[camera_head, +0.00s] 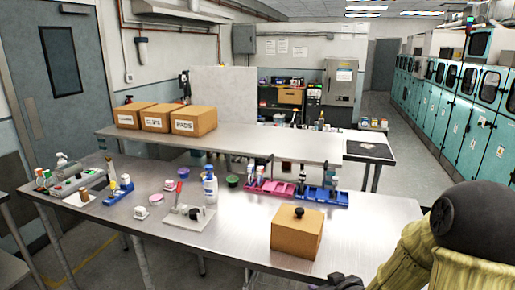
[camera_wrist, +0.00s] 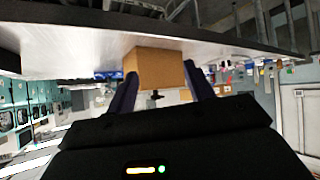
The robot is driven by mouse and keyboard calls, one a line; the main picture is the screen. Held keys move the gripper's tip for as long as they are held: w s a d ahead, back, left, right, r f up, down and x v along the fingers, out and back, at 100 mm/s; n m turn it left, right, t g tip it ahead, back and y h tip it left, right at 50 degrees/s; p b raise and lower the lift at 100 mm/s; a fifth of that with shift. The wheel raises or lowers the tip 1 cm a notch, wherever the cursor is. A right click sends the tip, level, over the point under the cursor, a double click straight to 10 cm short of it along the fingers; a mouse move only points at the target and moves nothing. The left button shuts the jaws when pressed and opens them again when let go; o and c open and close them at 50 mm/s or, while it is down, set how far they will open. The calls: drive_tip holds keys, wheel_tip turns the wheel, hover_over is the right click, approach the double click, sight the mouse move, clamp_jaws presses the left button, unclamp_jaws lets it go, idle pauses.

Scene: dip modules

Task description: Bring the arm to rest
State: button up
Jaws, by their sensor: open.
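My gripper (camera_wrist: 162,92) is open, its two dark fingers apart in the wrist view, which looks upside down. A brown box with a black knob on top (camera_wrist: 158,68) appears beyond and between the fingers, and I see no contact. In the head view the box (camera_head: 297,234) stands upright on the front right of the steel table (camera_head: 375,225). A dark part of my arm's end shows at the bottom edge, in front of the table, and the fingers are not clear there. My arm's yellow sleeve and dark joint fill the lower right corner.
A blue bin row (camera_head: 322,196) and a pink bin row (camera_head: 268,188) stand behind the box. A white bottle (camera_head: 210,187), small jars and a grey device (camera_head: 78,185) are further left. Labelled cartons (camera_head: 193,121) sit on the rear shelf. The table right of the box is bare.

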drive_tip(key=s+a+r+m+g+h, duration=0.1)
drive_tip(key=s+m+g, duration=0.1)
drive_tip(key=s, duration=0.5)
drive_tip(key=s+a+r+m+g+h, duration=0.1)
drive_tip(key=s+a+r+m+g, duration=0.1)
drive_tip(key=s+g, duration=0.3)
drive_tip(key=s, duration=0.3)
drive_tip(key=shift+s+h, duration=0.3)
